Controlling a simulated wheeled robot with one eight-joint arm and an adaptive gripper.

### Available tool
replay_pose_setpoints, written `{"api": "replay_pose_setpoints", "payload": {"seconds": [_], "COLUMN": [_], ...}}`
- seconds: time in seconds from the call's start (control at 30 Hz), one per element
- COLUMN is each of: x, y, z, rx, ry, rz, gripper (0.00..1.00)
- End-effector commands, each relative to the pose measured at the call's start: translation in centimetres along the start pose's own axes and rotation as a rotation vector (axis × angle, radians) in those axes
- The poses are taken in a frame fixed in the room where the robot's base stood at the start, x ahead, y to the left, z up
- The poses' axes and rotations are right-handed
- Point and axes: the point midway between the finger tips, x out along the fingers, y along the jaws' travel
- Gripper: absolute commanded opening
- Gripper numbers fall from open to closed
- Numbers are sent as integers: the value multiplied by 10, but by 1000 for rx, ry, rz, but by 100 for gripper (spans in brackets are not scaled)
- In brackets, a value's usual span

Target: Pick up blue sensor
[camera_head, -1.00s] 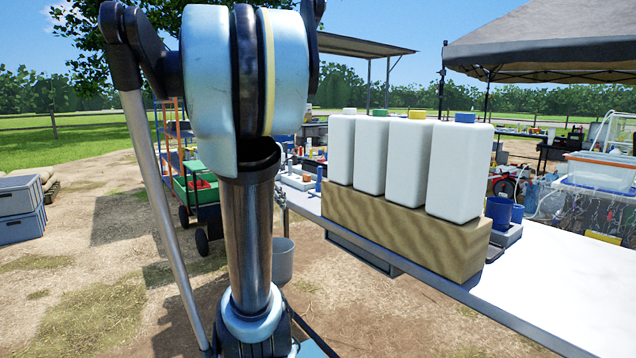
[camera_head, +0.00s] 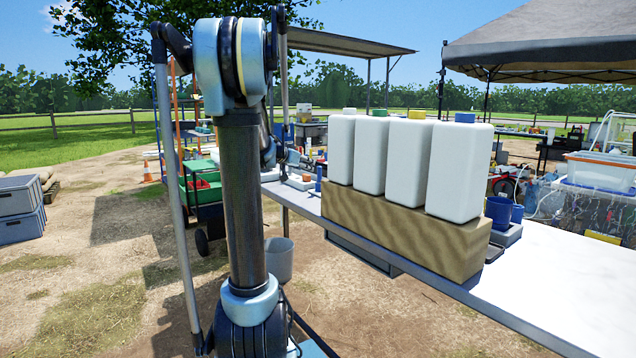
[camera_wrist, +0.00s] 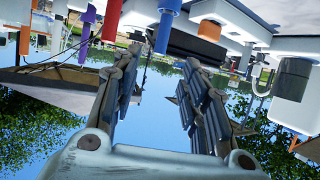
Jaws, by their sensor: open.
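A blue cylinder (camera_wrist: 165,28), which looks like the blue sensor, shows at the top of the upside-down wrist view. It lies just beyond my gripper (camera_wrist: 161,62), between and past the fingertips. The fingers are apart with nothing visible between them. In the head view a small upright blue cylinder (camera_head: 318,179) stands at the table's far left end; I cannot tell for sure that it is the same one. My gripper (camera_head: 298,160) is just left of it there, small and partly behind my arm.
Red (camera_wrist: 112,18), purple (camera_wrist: 87,27) and orange (camera_wrist: 25,40) cylinders stand near the blue one. A grey bucket (camera_head: 279,259) is below the table end.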

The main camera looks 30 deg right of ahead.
Motion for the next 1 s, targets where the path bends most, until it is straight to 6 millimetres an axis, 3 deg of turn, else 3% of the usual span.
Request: {"api": "replay_pose_setpoints", "payload": {"seconds": [0.5,1.0], "x": [72,99], "y": [0,-2], "z": [0,-1], "rx": [1,0], "ry": [-1,-1], "rz": [1,-1], "gripper": [40,40]}}
